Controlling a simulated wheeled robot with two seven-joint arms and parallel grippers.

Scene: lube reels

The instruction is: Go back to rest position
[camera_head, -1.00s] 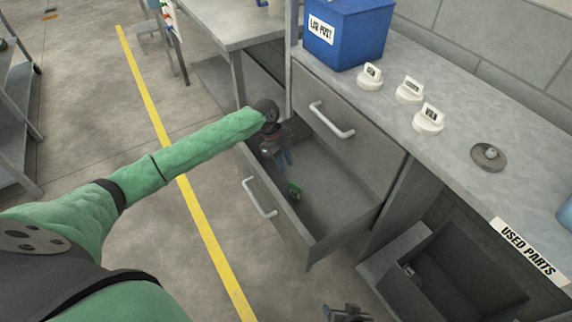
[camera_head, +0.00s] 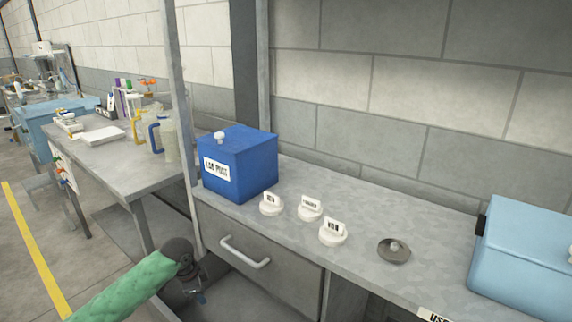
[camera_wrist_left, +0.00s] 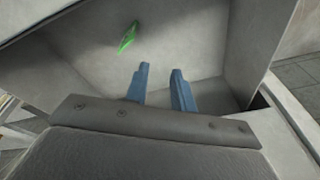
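My left gripper (camera_head: 198,297) hangs at the front of the grey workbench, just below the closed upper drawer. The left wrist view shows its two blue fingers (camera_wrist_left: 160,70) apart with nothing between them, above or inside an open grey drawer (camera_wrist_left: 205,35). A small green item (camera_wrist_left: 128,37) lies in that drawer, apart from the fingers. The head view cuts off most of the open drawer. My right gripper is in neither current view.
The closed upper drawer (camera_head: 285,278) has a white handle. A side table (camera_head: 115,160) stands left.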

